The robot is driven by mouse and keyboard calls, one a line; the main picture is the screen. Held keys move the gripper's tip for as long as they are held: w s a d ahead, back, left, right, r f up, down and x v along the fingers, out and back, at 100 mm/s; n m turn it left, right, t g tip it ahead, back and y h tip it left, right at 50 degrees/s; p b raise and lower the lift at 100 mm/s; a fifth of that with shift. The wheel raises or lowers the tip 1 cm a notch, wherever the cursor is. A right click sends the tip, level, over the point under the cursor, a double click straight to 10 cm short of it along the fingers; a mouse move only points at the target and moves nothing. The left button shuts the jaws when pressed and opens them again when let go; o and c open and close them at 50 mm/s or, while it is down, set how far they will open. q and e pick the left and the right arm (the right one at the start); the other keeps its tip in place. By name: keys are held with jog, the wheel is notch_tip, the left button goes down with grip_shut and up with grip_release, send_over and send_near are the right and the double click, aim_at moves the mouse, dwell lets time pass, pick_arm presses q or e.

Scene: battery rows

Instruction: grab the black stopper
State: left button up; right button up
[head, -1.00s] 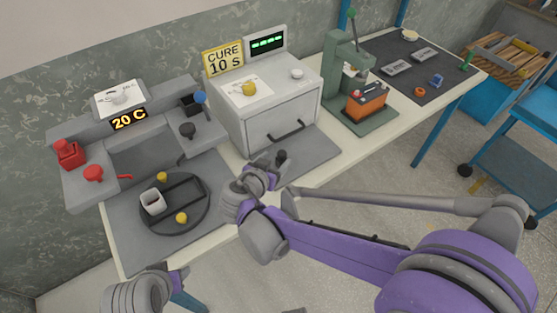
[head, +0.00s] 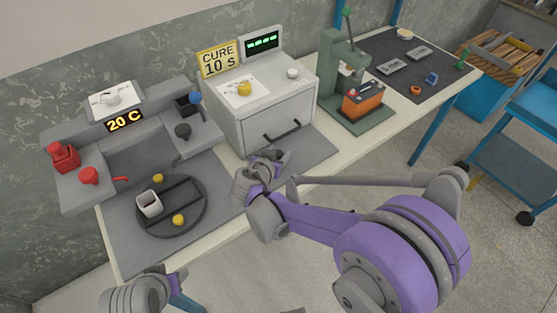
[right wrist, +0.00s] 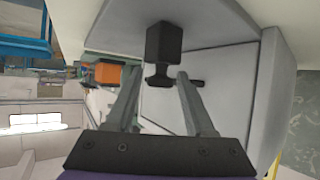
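The black stopper (right wrist: 164,44) shows in the right wrist view, which is upside down. It has a blocky body against the grey mat and a narrower neck with a flared end. My right gripper (head: 276,157) is in front of the white oven in the head view. In the wrist view its two fingers are apart, with the stopper's flared end between or just beyond their tips. No grip on it shows. In the head view the gripper mostly hides the stopper. My left gripper (head: 176,277) is at the lower left, its fingers unclear.
The white oven (head: 262,122) with its dark drawer handle (head: 282,132) stands just behind the right gripper. The green press (head: 338,80) with an orange battery (head: 362,104) is to the right.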

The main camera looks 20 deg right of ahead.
grip_shut()
